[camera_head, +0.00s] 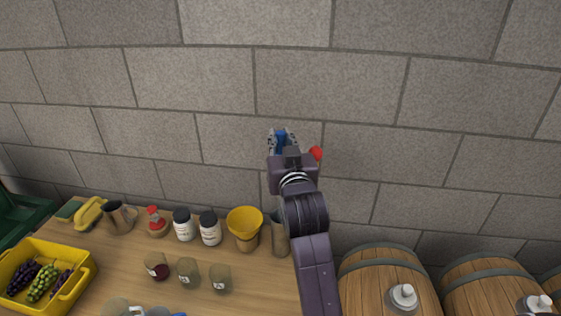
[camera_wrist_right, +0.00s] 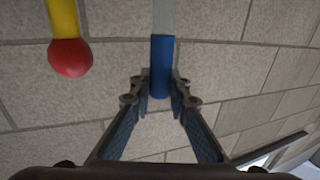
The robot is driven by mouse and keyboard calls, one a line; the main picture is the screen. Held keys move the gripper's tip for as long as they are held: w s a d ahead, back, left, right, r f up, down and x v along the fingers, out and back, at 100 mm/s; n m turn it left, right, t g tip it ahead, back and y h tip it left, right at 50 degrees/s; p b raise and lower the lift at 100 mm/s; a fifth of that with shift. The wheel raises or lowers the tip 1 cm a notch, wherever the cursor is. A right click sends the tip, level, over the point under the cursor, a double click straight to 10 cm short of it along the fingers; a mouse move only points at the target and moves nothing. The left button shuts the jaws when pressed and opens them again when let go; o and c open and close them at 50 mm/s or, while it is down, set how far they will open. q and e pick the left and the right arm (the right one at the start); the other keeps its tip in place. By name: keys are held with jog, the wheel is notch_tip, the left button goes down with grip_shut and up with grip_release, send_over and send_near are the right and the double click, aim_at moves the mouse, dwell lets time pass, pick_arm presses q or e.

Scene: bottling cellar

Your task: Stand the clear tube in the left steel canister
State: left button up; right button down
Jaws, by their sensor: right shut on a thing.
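My right gripper (camera_head: 283,138) is raised high in front of the stone wall, above the back of the table. It is shut on a slim, straight piece with a blue end (camera_wrist_right: 160,68) and a pale grey, see-through-looking shaft (camera_wrist_right: 163,18), which I take to be the clear tube. Its far end is out of the wrist view. The left steel canister (camera_head: 121,217) stands upright at the back left of the table, well left of and below the gripper. Another steel canister (camera_head: 279,238) stands right of the yellow funnel, partly hidden by my right arm. My left gripper is not in view.
A yellow stick with a red ball end (camera_wrist_right: 70,57) is beside the gripper. Two black-capped jars (camera_head: 183,225), a red-topped bottle (camera_head: 156,221) and a yellow funnel (camera_head: 244,222) stand between the canisters. Several labelled glasses (camera_head: 188,271) and a yellow grape crate (camera_head: 75,288) are nearer.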

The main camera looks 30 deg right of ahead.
jog(key=shift+w+f, duration=0.1)
jog(key=shift+f, duration=0.75)
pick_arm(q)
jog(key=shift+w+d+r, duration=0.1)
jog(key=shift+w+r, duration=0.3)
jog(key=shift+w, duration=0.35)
pick_arm(e)
notch_tip(320, 180, down, 5)
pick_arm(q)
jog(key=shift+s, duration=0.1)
pick_arm(e)
jog(key=shift+f, duration=0.15)
jog(key=c, duration=1.8)
grip_release()
jog(key=shift+c, duration=0.2)
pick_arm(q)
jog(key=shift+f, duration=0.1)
